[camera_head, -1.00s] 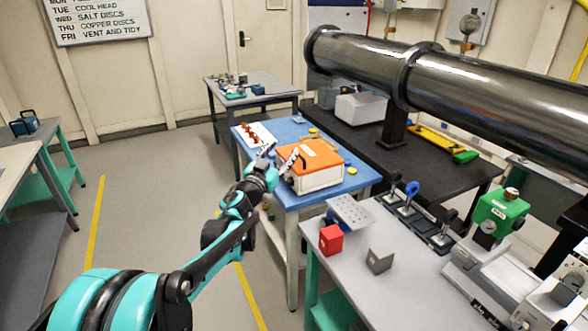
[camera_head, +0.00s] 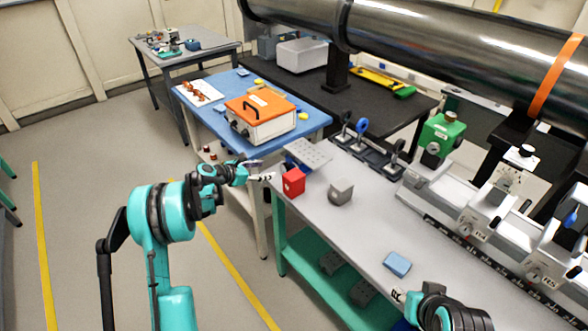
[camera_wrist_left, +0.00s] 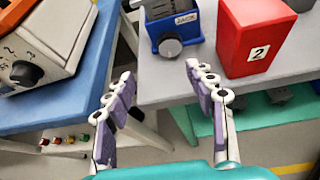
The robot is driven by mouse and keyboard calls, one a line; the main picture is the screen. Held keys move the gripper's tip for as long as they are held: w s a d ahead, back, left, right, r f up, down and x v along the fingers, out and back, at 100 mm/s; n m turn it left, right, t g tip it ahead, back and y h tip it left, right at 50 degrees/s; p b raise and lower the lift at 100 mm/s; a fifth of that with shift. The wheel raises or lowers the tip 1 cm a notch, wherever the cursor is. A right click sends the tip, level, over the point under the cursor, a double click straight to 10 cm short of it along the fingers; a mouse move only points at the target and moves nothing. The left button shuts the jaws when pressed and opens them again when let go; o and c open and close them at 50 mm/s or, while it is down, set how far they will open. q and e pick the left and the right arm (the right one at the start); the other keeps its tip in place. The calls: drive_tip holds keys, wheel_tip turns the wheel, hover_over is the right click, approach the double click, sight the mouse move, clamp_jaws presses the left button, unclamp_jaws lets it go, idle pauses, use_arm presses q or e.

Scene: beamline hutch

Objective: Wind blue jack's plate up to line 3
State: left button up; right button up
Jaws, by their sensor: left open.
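The blue jack (camera_head: 290,167) stands at the near left corner of the grey bench, under a perforated grey plate (camera_head: 310,152). In the left wrist view the blue jack (camera_wrist_left: 203,22) shows its "JACK" label and a dark round knob (camera_wrist_left: 170,47) facing me. The height of the plate against any line cannot be read. My left gripper (camera_head: 266,170) is open and empty, just left of the jack. In the wrist view its fingers (camera_wrist_left: 158,75) are spread below the knob, apart from it. My right gripper (camera_head: 400,296) shows partly at the bottom; its opening is unclear.
A light blue block (camera_head: 397,263) lies nearer the front edge. An orange-topped box (camera_head: 260,115) sits on the blue table (camera_head: 213,112) behind.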

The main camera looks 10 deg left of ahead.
sight(283, 167)
use_arm(q)
drive_tip(key=shift+h, duration=0.5)
drive_tip(key=b+x, duration=0.1)
drive_tip(key=x, duration=0.1)
drive_tip(key=d+x, duration=0.1)
drive_tip(key=x, duration=0.2)
drive_tip(key=r+b+x, duration=0.1)
drive_tip(key=x, duration=0.2)
drive_tip(key=shift+s+d+f+b, duration=0.15)
drive_tip(key=shift+d+b, duration=0.1)
drive_tip(key=shift+b, duration=0.05)
drive_tip(key=c, duration=1.2)
